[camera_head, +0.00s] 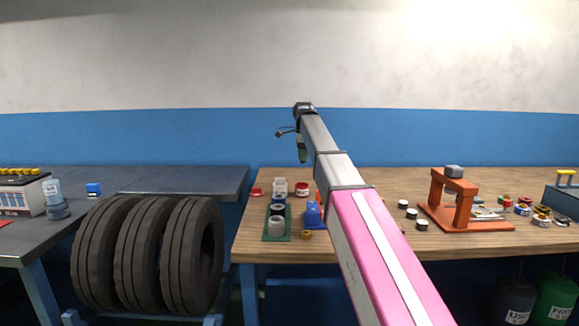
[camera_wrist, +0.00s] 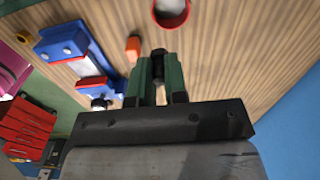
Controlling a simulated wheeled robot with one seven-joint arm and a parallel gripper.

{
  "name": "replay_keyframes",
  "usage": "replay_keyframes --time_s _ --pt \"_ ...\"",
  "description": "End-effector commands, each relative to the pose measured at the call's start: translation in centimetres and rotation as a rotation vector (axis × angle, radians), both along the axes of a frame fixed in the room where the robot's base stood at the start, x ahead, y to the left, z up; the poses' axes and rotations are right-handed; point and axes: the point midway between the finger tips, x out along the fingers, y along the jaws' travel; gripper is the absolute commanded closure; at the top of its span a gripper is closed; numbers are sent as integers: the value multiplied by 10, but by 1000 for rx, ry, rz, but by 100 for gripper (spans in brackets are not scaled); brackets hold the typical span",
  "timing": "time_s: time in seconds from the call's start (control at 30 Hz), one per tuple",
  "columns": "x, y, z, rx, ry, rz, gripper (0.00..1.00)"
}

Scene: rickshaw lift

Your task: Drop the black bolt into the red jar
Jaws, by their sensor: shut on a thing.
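The red jar (camera_head: 302,189) stands on the wooden table near its back edge, below my gripper in the head view. In the wrist view the red jar (camera_wrist: 172,13) is cut by the top edge, just beyond the fingertips; its opening shows pale inside. My gripper (camera_wrist: 158,78) has green fingers shut on the black bolt (camera_wrist: 158,60), whose dark end sticks out past the tips. In the head view my gripper (camera_head: 302,156) hangs down above the table, roughly over the jar. The bolt is too small to make out there.
A blue vise (camera_head: 312,214) and a green tray (camera_head: 276,238) with round parts are near the jar. An orange object (camera_wrist: 133,48) lies close to the fingers. An orange press (camera_head: 455,205) stands to the right. Tires (camera_head: 145,255) fill the gap between tables.

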Motion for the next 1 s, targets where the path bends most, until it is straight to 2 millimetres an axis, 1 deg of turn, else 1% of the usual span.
replay_keyframes --time_s 0.03,0.1,0.23,0.33,0.47,0.8,1.0 --pt "10 -7 3 0 0 -1 100" --pt "15 -13 5 0 0 -1 100" --pt "17 -17 4 0 0 0 100" --pt "17 -17 -1 0 1 1 100" --pt "16 -17 -11 0 2 0 100" --pt "16 -17 -46 0 1 0 100" --pt "17 -17 -55 0 0 0 100"
